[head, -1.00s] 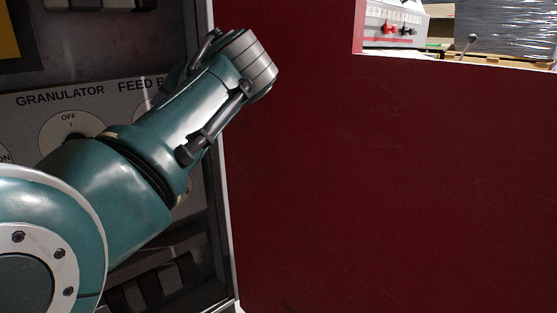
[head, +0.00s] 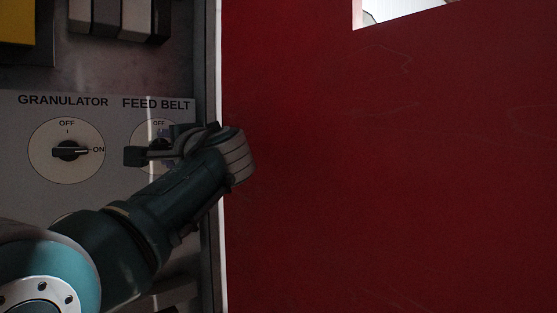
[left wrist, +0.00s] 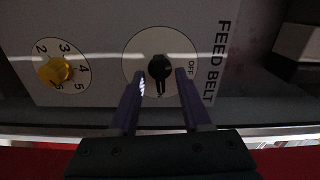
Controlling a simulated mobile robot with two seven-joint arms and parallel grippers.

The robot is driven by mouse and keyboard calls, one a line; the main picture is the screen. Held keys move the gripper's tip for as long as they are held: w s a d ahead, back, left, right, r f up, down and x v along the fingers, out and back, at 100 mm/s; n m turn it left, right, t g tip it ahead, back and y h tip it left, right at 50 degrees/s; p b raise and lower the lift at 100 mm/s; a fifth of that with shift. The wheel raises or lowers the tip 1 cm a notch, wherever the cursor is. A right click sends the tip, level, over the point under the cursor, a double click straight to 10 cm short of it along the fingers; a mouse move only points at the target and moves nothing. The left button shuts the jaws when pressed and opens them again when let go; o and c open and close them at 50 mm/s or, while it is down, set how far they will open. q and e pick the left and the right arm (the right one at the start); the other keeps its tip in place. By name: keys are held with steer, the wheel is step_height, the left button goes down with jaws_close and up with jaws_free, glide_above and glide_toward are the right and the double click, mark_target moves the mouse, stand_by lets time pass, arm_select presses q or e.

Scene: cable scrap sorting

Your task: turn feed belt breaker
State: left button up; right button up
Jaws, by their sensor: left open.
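The feed belt breaker is a pale round dial (left wrist: 134,72) with a black knob (left wrist: 158,67) on the grey panel, under the FEED BELT label. In the left wrist view the knob lies crosswise to the OFF mark, and its ON mark is not visible. My left gripper (left wrist: 161,82) is open, with one finger on each side of the knob; I cannot tell whether they touch it. In the head view my left gripper (head: 136,155) is in front of the feed belt dial (head: 143,131) and hides most of it. My right gripper is not in view.
The granulator dial (head: 66,171) is left of the feed belt dial, its knob pointing to ON. A yellow numbered knob (left wrist: 55,71) is nearby in the left wrist view. A large red panel (head: 390,170) stands right of the cabinet's pale edge.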

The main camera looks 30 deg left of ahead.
arm_select(q)
steer(key=shift+w+a, duration=0.25)
steer(key=shift+a, duration=0.2)
jaws_close()
stand_by(0.3)
